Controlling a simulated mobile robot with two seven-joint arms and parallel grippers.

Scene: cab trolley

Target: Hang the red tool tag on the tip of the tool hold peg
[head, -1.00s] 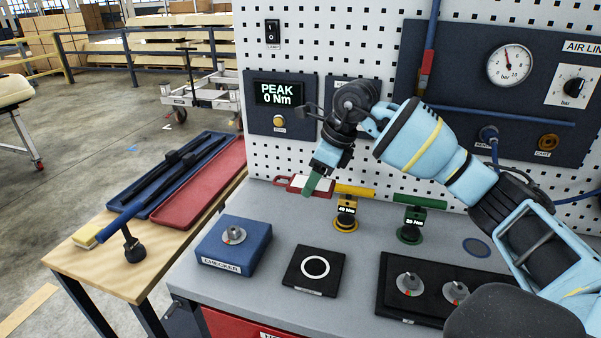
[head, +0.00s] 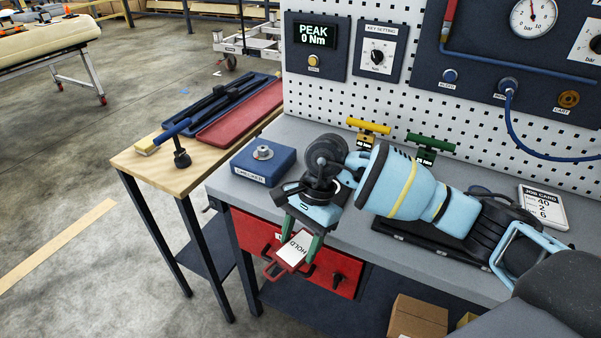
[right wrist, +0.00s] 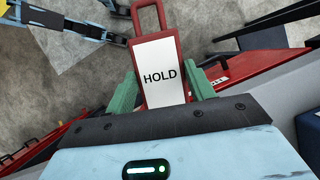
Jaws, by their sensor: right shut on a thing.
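The red tool tag (head: 293,251), with a white HOLD label, is held in my right gripper (head: 300,238) in front of the workbench's red drawer front. The tag also shows in the right wrist view (right wrist: 161,75), upright between the green fingers, with its red loop at the far end pointing away from the palm. The loop looks open and empty. My right gripper (right wrist: 163,88) is shut on the tag's sides. I cannot pick out the tool hold peg for certain; a dark fitting (head: 339,280) sits on the drawer front right of the tag. My left gripper is not in the head view.
The grey workbench top (head: 230,187) carries a blue checker box (head: 263,163), yellow and green tools and a job card (head: 543,207). A wooden side table (head: 150,178) stands at left. A cardboard box (head: 417,318) is below.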

